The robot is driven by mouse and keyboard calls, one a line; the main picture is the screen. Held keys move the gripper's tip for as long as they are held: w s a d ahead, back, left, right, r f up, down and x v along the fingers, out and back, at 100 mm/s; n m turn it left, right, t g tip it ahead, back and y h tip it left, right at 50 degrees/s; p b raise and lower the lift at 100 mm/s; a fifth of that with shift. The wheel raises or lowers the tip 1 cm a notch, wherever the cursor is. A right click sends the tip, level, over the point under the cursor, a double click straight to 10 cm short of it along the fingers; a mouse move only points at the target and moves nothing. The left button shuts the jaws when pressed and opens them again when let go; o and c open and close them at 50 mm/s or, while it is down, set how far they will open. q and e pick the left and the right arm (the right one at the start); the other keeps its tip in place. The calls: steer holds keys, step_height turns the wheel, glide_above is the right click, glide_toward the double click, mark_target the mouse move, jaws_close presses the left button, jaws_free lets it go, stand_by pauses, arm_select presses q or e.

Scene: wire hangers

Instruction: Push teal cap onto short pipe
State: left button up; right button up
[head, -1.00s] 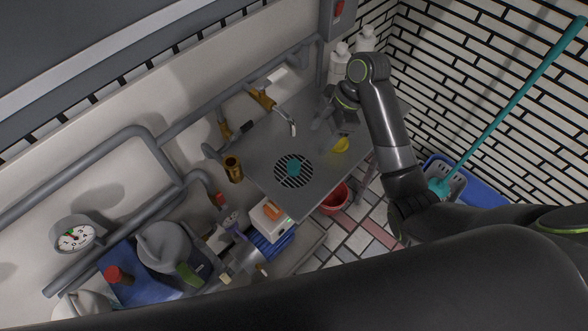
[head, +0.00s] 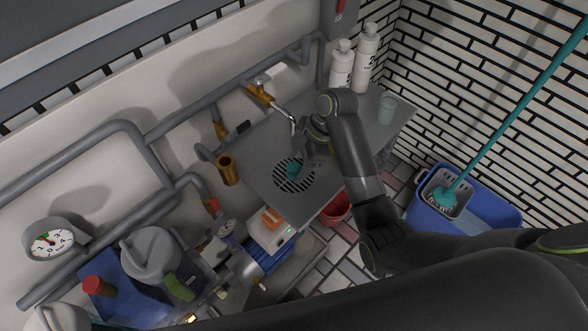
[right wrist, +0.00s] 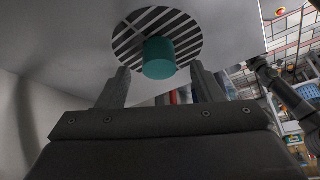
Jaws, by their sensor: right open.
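The teal cap (head: 292,170) sits on the round slotted drain of the grey bench. It also shows in the right wrist view (right wrist: 159,58), just beyond and between the fingertips. My right gripper (head: 310,161) is open beside the cap, on its right in the head view. In the right wrist view the two fingers (right wrist: 160,72) stand apart with the cap centred in the gap; I cannot tell whether they touch it. A short brass pipe (head: 228,169) with an open top stands left of the drain. My left gripper is not in view.
The grey bench (head: 265,142) has a tap (head: 290,119) behind the drain. White bottles (head: 366,58) and a greenish cup (head: 387,110) stand at its far right. An orange-and-white box (head: 271,226) and a red bucket (head: 336,209) are in front.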

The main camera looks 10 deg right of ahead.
steer(key=shift+x, duration=1.2)
steer(key=c, duration=1)
steer(key=shift+c, duration=0.2)
steer(key=shift+r, duration=0.2)
